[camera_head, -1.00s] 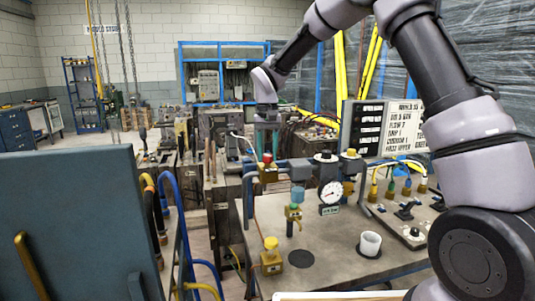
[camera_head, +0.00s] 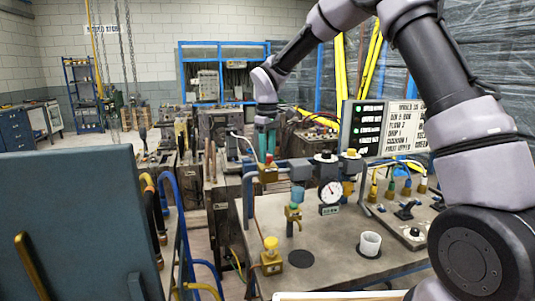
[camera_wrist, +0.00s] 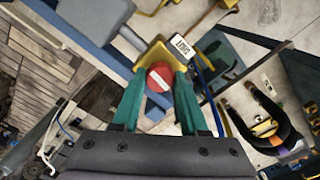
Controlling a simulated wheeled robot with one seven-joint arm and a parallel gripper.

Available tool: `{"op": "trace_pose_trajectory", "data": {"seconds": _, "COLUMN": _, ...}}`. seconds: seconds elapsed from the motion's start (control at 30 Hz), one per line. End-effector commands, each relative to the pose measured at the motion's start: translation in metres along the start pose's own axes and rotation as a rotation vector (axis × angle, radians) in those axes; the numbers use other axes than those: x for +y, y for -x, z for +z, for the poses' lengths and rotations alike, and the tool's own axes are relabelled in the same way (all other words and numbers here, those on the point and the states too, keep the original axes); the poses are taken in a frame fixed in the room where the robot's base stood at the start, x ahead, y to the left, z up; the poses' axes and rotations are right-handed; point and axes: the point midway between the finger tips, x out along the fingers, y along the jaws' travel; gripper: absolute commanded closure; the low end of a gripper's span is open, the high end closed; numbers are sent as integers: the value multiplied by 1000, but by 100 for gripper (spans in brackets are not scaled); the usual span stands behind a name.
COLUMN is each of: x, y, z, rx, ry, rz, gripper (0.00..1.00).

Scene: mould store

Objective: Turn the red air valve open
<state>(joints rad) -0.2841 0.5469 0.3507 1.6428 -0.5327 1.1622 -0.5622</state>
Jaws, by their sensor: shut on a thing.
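The red air valve is a round red knob (camera_wrist: 160,77) with a white bar across it, seated on a yellow body, in the wrist view. In the head view its yellow body (camera_head: 268,174) sits at the left end of the pipework above the bench, with only a bit of red showing. My gripper (camera_head: 266,152) has teal fingers and points down onto the valve. In the wrist view my gripper (camera_wrist: 163,80) has one finger on each side of the red knob, shut on it. A white tag (camera_wrist: 180,46) with dark lettering is beside the valve.
A pressure gauge (camera_head: 330,192) stands right of the valve. A label board (camera_head: 362,128) stands behind. A blue-grey panel (camera_head: 75,225) fills the left front.

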Motion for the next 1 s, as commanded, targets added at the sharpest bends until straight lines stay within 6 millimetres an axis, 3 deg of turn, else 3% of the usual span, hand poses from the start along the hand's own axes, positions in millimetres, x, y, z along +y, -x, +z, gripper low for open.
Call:
{"op": "trace_pose_trajectory", "data": {"seconds": 0.3, "x": 1, "y": 2, "z": -1, "rx": 3, "ry": 111, "rz": 2, "gripper": 100}}
{"op": "trace_pose_trajectory", "data": {"seconds": 0.83, "x": 1, "y": 2, "z": -1, "rx": 4, "ry": 131, "rz": 3, "gripper": 100}}
{"op": "trace_pose_trajectory", "data": {"seconds": 0.87, "x": 1, "y": 2, "z": -1, "rx": 4, "ry": 130, "rz": 3, "gripper": 45}}
{"op": "trace_pose_trajectory", "data": {"seconds": 0.9, "x": 1, "y": 2, "z": -1, "rx": 4, "ry": 130, "rz": 3, "gripper": 30}}
{"op": "trace_pose_trajectory", "data": {"seconds": 1.0, "x": 0, "y": 1, "z": -1, "rx": 3, "ry": 130, "rz": 2, "gripper": 27}}
